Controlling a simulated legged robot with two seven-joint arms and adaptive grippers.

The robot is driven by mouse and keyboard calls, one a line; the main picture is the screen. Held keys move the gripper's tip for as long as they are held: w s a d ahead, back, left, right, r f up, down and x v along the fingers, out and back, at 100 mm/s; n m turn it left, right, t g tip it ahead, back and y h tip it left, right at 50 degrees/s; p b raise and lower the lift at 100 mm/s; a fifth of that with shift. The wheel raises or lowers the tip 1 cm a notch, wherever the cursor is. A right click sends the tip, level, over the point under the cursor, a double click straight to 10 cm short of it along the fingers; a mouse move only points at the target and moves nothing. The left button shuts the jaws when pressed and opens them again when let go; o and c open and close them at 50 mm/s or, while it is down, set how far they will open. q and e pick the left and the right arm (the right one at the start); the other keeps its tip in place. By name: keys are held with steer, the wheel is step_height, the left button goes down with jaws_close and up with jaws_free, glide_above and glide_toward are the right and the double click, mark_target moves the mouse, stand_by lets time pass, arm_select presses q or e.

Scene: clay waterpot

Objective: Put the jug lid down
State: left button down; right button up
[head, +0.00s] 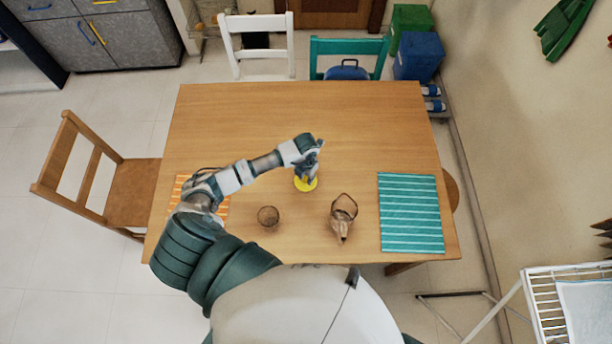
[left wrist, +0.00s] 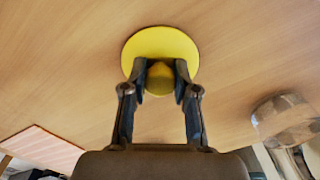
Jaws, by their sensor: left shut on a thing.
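The yellow round jug lid (head: 306,185) is at the middle of the wooden table, flat side down. My left gripper (head: 312,172) is above it, pointing down. In the left wrist view the yellow disc (left wrist: 160,40) shows beyond the fingers, and its round knob (left wrist: 160,76) sits between the fingertips of my left gripper (left wrist: 160,90), which are shut on it. I cannot tell whether the lid touches the table or hangs just above it. My right gripper is out of view.
A teal striped mat (head: 410,212) lies at the right, and an orange striped mat (head: 181,186) is partly under my left arm. The table's far half is clear.

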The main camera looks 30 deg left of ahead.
arm_select(q)
steer(key=c, duration=0.9)
jaws_free()
step_height(320, 180, up, 12)
steer(key=shift+r, duration=0.1)
